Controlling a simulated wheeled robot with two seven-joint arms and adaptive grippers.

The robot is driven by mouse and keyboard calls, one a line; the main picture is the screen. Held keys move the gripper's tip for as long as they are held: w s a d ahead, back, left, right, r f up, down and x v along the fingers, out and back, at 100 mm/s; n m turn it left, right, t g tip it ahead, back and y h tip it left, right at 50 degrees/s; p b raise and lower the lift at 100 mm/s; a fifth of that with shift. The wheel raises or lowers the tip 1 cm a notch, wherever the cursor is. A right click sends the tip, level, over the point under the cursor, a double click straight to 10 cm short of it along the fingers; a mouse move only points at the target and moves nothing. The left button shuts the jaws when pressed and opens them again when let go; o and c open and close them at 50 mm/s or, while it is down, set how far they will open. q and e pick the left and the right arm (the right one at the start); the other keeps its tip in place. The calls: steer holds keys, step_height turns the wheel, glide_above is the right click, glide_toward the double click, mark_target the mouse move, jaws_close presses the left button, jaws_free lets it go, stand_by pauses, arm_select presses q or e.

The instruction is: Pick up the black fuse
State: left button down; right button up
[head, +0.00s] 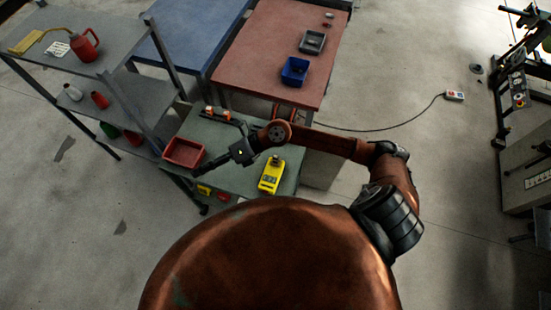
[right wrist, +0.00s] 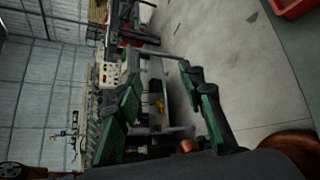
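I cannot make out the black fuse for certain in either view. Two small dark objects (head: 328,20) lie near the far right corner of the red-topped table (head: 262,50), too small to identify. My right gripper (head: 210,150) is above the green-grey bench (head: 240,181), beside the red tray (head: 184,153). In the right wrist view my right gripper (right wrist: 162,76) has its two green fingers spread wide, with nothing between them. My left gripper is not in view.
A blue bin (head: 294,71) and a grey tray (head: 312,42) stand on the red-topped table. A yellow device (head: 271,174) lies on the bench. A shelf (head: 100,38) holding a red can (head: 85,46) stands left. A cable (head: 395,122) crosses the floor.

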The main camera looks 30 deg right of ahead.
steer(key=d+f+n+g+h, duration=0.2)
steer(key=d+f+h, duration=0.1)
steer(key=d+f, duration=0.3)
steer(key=n+g+h, duration=0.1)
steer(key=n+h, duration=0.1)
steer(key=h, duration=0.8)
glide_above(276, 156)
steer(key=f, duration=0.8)
steer(key=shift+w+d, duration=0.1)
steer(key=shift+d, duration=0.1)
steer(key=shift+d+f, duration=0.2)
steer(key=shift+d, duration=0.1)
steer(key=shift+a+f+p, duration=0.1)
steer(key=shift+f+p, duration=0.25)
steer(key=shift+f, duration=0.55)
steer(key=f, duration=0.2)
steer(key=a+f+p, duration=0.1)
steer(key=f, duration=0.1)
steer(key=shift+s+f, duration=0.15)
steer(key=shift+s, duration=0.05)
steer(key=shift+d+f, duration=0.1)
steer(key=shift+f, duration=0.45)
steer(key=shift+c, duration=0.6)
